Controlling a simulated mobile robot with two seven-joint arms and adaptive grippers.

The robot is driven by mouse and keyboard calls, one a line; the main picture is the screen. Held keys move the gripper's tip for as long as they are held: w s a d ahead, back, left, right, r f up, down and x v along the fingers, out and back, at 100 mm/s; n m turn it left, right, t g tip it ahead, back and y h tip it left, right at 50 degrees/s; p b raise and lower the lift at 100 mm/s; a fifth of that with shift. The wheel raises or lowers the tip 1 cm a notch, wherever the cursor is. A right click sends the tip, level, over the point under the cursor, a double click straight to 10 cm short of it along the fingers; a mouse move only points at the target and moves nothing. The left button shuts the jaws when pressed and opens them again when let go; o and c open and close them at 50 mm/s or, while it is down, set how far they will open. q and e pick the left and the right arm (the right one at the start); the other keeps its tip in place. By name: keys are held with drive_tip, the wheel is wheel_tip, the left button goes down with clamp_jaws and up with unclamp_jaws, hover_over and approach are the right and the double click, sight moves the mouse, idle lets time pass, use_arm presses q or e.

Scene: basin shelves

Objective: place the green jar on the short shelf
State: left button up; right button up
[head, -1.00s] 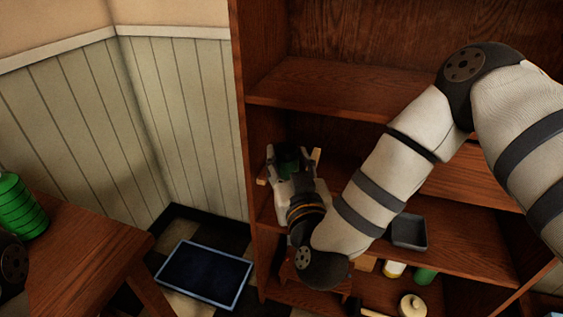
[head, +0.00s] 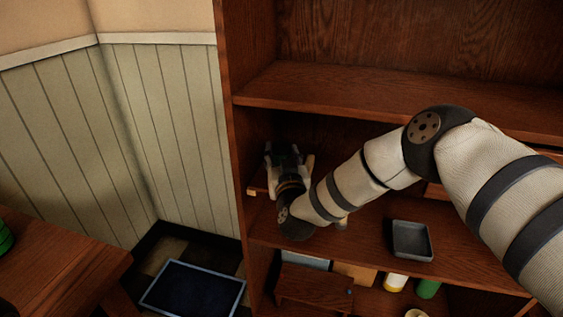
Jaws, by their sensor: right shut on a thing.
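My right gripper (head: 283,157) reaches into the left end of the cabinet's middle bay, above a cabinet board (head: 365,232). It is shut on the green jar, which is dark and mostly hidden between the fingers and in shadow. A pale piece with light wooden ends lies beside and behind the gripper, partly hidden. A small low wooden stand (head: 312,290), possibly the short shelf, is in the bay below. My left gripper is not in view.
A grey square tray (head: 412,240) sits right of my arm on the same board. A white-and-yellow container (head: 396,283) and a green one (head: 428,288) are below. The cabinet's left side panel (head: 228,150) is close to the gripper. A blue-rimmed panel (head: 195,290) lies on the floor.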

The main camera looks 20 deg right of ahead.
drive_tip(key=shift+f, duration=0.85)
drive_tip(key=shift+r, duration=0.15)
drive_tip(key=o, duration=1.4)
